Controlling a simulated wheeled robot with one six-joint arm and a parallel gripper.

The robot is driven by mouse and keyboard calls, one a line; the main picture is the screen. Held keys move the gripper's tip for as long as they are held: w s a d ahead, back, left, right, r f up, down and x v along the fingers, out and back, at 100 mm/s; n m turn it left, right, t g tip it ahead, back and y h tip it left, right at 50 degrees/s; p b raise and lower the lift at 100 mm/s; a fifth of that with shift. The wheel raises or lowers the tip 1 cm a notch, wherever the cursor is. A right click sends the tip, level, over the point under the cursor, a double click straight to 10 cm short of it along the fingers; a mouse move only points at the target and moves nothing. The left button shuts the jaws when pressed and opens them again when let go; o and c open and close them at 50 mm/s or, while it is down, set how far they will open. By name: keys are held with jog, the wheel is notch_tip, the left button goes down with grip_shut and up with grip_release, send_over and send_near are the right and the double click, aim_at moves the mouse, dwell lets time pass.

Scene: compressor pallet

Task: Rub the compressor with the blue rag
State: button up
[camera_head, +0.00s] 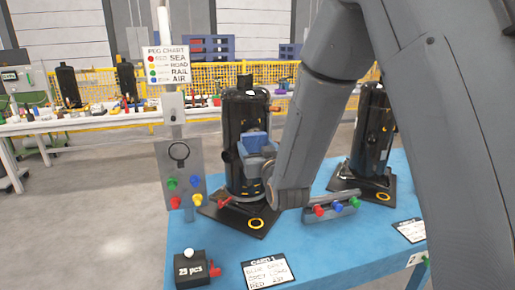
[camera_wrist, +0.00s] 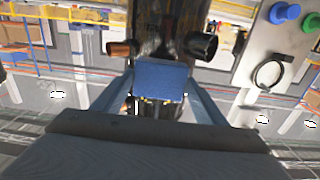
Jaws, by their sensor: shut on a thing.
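The black compressor (camera_head: 243,110) stands upright on a dark square base on the blue table, left of my arm. Its body also shows in the wrist view (camera_wrist: 158,22), with a copper-coloured stub and a black stub at its sides. My gripper (camera_head: 262,155) is in front of the compressor's body, shut on the blue rag (camera_wrist: 160,78). The rag (camera_head: 254,142) is a flat blue block between the two fingers, right in front of the compressor. I cannot tell whether it touches the surface. A second black compressor (camera_head: 372,130) stands at the right, partly behind my arm.
A grey peg board (camera_head: 181,178) with coloured pegs and a black ring stands left of the compressor. A tray (camera_head: 331,208) with coloured pegs lies at right. A black "25 pcs" box (camera_head: 190,269) and cards (camera_head: 270,272) are at the front. Yellow fencing (camera_head: 205,83) runs behind.

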jog(key=shift+x, duration=0.8)
jog(key=shift+s+r+p, duration=0.1)
jog(key=shift+r+p, duration=0.85)
jog(key=shift+r, duration=1.1)
jog(key=shift+f, duration=0.15)
jog(key=shift+f+b, duration=1.75)
jog(key=shift+f, duration=0.2)
jog(key=shift+c, duration=0.6)
jog(key=shift+p+v, duration=0.35)
jog(key=shift+v, duration=2.45)
